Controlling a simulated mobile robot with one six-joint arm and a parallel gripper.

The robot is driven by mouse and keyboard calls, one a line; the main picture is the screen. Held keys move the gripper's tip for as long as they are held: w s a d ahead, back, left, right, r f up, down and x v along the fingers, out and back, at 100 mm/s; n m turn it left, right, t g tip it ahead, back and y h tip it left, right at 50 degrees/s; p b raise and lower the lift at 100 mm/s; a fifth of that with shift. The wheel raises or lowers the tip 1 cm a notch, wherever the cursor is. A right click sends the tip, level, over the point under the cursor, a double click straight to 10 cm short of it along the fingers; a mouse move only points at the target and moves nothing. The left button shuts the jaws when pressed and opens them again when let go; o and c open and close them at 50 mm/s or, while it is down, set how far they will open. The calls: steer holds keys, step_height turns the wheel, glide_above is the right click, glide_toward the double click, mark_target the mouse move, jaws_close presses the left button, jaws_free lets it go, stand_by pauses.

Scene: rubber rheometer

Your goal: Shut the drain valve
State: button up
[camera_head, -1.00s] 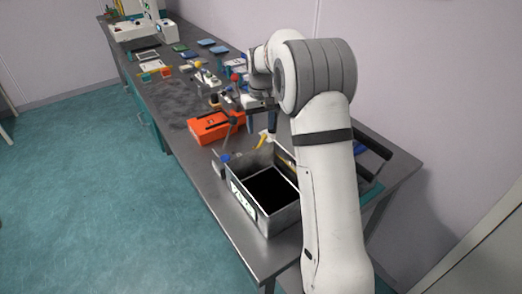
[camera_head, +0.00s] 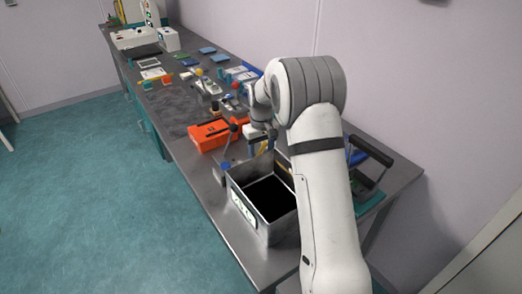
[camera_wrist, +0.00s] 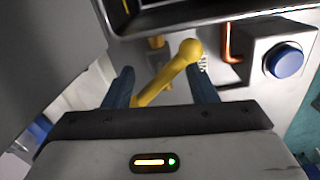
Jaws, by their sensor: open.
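The drain valve's yellow lever (camera_wrist: 170,75) shows in the wrist view, ending in a round knob below the dark rim of the metal tank. It runs slantwise between the two dark blue fingers of my gripper (camera_wrist: 161,84). The gripper is open around the lever; I cannot tell whether either finger touches it. In the head view my gripper (camera_head: 256,134) is at the far side of the open metal tank (camera_head: 240,211), with only a bit of yellow showing, and my arm hides much of that area.
A blue round knob (camera_wrist: 288,62) and a copper pipe (camera_wrist: 232,44) are close to the right of the lever. An orange box (camera_head: 208,135) stands beyond the tank. Several small items lie farther along the bench. The floor at left is clear.

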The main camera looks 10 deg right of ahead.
mark_target(261, 149)
steer(key=shift+c, duration=0.5)
jaws_close()
stand_by(1.1)
steer(key=shift+o, duration=0.5)
jaws_free()
steer(key=shift+r, duration=3.9)
steer(key=shift+c, duration=0.3)
